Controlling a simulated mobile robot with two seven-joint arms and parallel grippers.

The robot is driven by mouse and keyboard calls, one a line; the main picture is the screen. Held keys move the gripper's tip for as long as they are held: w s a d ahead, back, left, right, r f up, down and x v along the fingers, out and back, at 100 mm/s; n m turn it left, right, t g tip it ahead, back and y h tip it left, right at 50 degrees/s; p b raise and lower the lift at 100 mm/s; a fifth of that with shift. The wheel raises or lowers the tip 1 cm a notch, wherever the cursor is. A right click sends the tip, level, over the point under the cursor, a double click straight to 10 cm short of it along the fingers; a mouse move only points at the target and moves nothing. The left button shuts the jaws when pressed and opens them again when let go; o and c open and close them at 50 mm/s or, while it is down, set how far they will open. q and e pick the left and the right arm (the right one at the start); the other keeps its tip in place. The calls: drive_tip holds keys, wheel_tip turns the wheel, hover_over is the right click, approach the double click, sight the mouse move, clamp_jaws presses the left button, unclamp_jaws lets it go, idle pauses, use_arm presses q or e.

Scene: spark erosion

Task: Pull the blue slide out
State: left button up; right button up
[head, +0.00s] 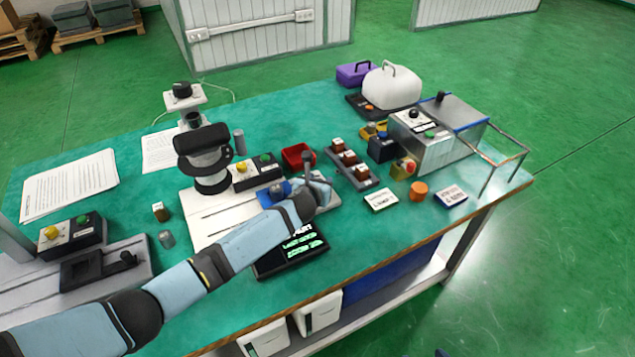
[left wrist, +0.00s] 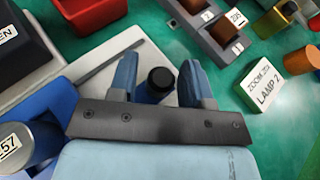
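A blue piece (head: 268,197), which looks like the blue slide, lies on the pale plate in the middle of the bench. In the left wrist view, a blue part (left wrist: 52,98) shows at the left, partly hidden by my gripper. My left gripper (head: 320,184) is low over the plate's right end, just right of the blue piece. In the left wrist view, its two fingers (left wrist: 160,85) stand apart on either side of a round black-topped knob (left wrist: 160,77). A narrow gap shows beside the knob. I cannot tell whether the knob belongs to the blue piece. My right gripper is not in view.
A red bin (head: 297,156) stands behind my gripper. A grey rack (head: 355,168) with several brown blocks is to its right. A black display (head: 290,250) sits below my forearm, and a microscope (head: 205,155) stands left.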

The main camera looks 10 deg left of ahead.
use_arm(q)
drive_tip(key=shift+o, duration=0.2)
drive_tip(key=shift+s+r, duration=0.1)
drive_tip(key=shift+s+a+r, duration=0.1)
drive_tip(key=shift+s, duration=0.15)
drive_tip(key=p+v, duration=0.2)
drive_tip(key=v, duration=0.9)
drive_tip(key=shift+s, duration=0.3)
drive_tip(key=shift+v, duration=0.75)
